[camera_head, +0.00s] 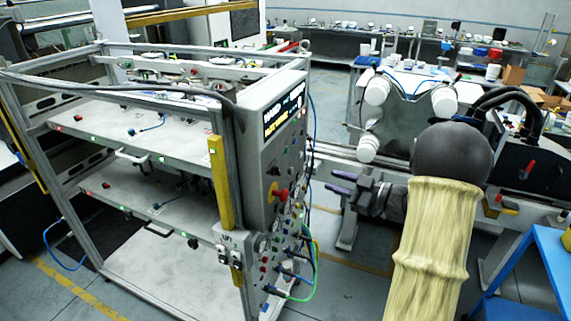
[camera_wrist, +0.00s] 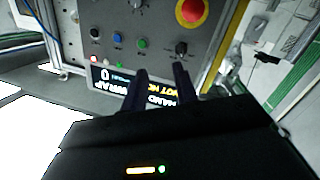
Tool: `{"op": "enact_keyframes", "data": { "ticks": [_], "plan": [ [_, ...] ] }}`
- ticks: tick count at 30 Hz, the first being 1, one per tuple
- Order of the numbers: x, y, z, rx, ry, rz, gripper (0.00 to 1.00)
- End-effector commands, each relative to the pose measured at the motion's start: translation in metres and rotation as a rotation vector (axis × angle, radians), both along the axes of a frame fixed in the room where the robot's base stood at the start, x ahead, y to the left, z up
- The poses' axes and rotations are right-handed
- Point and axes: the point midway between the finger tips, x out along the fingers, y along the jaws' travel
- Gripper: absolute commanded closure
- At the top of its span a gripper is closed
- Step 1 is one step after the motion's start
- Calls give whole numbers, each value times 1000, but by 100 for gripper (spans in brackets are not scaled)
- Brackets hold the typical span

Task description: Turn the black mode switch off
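The control panel (camera_head: 262,160) is the upright grey face of a metal cabinet, left of my gripper (camera_head: 334,182) in the head view. My gripper also shows in the wrist view (camera_wrist: 160,70). Its two dark fingers are apart with nothing between them, in front of the panel's display and not visibly touching the panel. A black switch (camera_wrist: 181,48), likely the mode switch, sits just beyond the right fingertip in the wrist view. Its setting is too small to tell. I cannot single it out in the head view.
A red emergency button (camera_wrist: 191,11) on yellow is close to the black switch. The display (camera_wrist: 112,82) is partly behind my fingers. Cables (camera_head: 309,262) hang at the panel's lower part.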

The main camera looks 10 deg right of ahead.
Motion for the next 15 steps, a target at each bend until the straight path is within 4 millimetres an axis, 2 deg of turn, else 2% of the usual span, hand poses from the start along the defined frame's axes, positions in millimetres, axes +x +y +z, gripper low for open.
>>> {"op": "enact_keyframes", "data": {
  "ticks": [3,6,15],
  "plan": [
    [-22,-10,7,51,-24,125,71],
    [-33,-13,8,76,-30,183,71],
    [-36,-13,8,82,-32,199,71]
  ]
}}
